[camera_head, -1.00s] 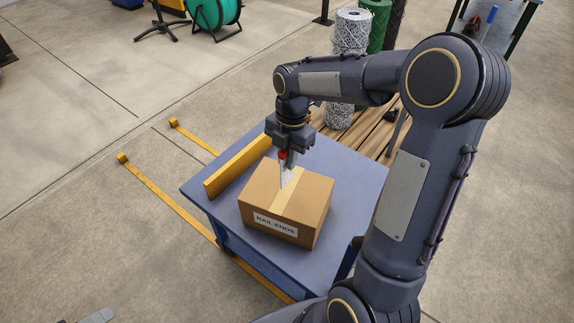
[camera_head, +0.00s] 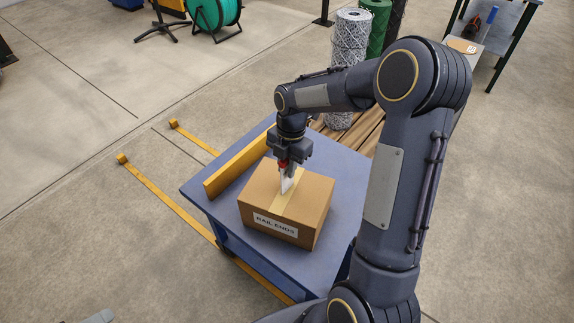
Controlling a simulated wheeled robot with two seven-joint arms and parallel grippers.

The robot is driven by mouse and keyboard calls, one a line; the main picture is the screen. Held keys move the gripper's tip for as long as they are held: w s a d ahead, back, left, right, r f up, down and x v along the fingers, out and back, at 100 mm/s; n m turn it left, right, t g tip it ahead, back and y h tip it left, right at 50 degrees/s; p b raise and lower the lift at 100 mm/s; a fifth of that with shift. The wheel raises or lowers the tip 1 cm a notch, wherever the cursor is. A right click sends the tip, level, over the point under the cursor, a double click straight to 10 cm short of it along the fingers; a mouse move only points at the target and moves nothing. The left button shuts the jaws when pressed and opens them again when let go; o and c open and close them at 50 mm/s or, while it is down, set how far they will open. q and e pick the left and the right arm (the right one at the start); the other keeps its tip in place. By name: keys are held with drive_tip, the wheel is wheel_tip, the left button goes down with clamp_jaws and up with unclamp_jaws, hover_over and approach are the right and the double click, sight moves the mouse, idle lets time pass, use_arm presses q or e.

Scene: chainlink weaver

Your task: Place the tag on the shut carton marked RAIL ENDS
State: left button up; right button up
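The shut carton marked RAIL ENDS (camera_head: 314,208) sits on the blue table, with tan tape across its top and a white label on its front. My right gripper (camera_head: 284,164) points down over the carton's top, shut on the tag (camera_head: 287,184), a white piece with red at its upper end. The tag hangs upright over the tape strip; I cannot tell whether its lower edge touches the carton. At the bottom left edge a small grey part (camera_head: 99,317) shows, apparently of my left gripper, mostly cut off.
A yellow rail (camera_head: 236,167) stands along the left side of the blue table (camera_head: 207,190), beside the carton. Wire-mesh rolls (camera_head: 347,65) and wooden planks (camera_head: 361,133) are behind it. Yellow strips (camera_head: 165,196) lie on the floor at left. A dark-legged table (camera_head: 507,45) stands at far right.

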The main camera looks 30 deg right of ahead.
drive_tip(key=o, duration=0.4)
drive_tip(key=shift+c, duration=0.2)
drive_tip(key=shift+r, duration=0.1)
